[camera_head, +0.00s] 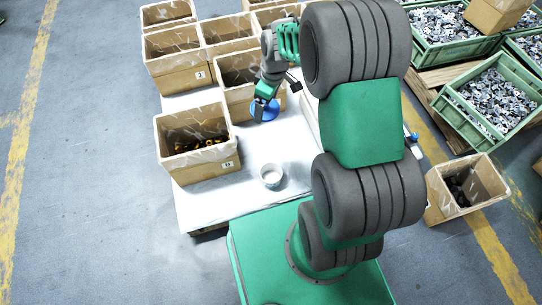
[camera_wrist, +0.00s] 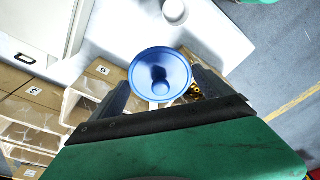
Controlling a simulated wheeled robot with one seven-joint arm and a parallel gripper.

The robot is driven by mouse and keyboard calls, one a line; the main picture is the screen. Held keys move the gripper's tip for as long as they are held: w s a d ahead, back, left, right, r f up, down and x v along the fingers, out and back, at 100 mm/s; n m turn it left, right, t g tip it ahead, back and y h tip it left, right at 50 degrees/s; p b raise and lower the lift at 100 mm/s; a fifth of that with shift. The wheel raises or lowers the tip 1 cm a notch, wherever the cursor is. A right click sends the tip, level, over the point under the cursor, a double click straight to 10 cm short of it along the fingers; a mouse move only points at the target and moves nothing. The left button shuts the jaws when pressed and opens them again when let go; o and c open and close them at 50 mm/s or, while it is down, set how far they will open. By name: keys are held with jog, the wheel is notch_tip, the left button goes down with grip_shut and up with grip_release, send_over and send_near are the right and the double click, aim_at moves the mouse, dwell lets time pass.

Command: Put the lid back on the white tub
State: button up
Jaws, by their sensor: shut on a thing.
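A round blue lid (camera_head: 264,110) is held at my gripper (camera_head: 264,95), above the far part of the white table in the head view. In the wrist view the blue lid (camera_wrist: 160,62) shows as a disc with a darker middle, between the two dark fingers of my gripper (camera_wrist: 160,80). The exact contact of the fingers is hard to see. The white tub (camera_head: 271,175) stands upright and open on the table, apart from the lid and nearer my base. It also shows in the wrist view, where the tub (camera_wrist: 174,11) is at the top edge.
An open cardboard box with dark and yellow parts (camera_head: 198,165) stands left of the tub. More cardboard boxes (camera_head: 176,76) line the table's far and left side. The white tabletop (camera_head: 240,200) around the tub is clear. Green crates (camera_head: 452,125) stand at the right.

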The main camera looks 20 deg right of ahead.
jog(key=s+f+n+b, duration=0.1)
jog(key=s+f+n, duration=0.3)
jog(key=f, duration=0.9)
jog(key=s+a+f+n+g+b, duration=0.1)
jog(key=s+f+n, duration=0.3)
jog(key=f, duration=1)
jog(key=shift+s+f+n+b, duration=0.2)
jog(key=shift+s+n+b, duration=0.15)
jog(key=shift+s, duration=0.35)
jog(key=shift+d, duration=0.1)
jog(key=shift+f+b, duration=0.15)
jog(key=shift+b, duration=0.15)
jog(key=o, duration=1)
jog(key=shift+o, duration=0.2)
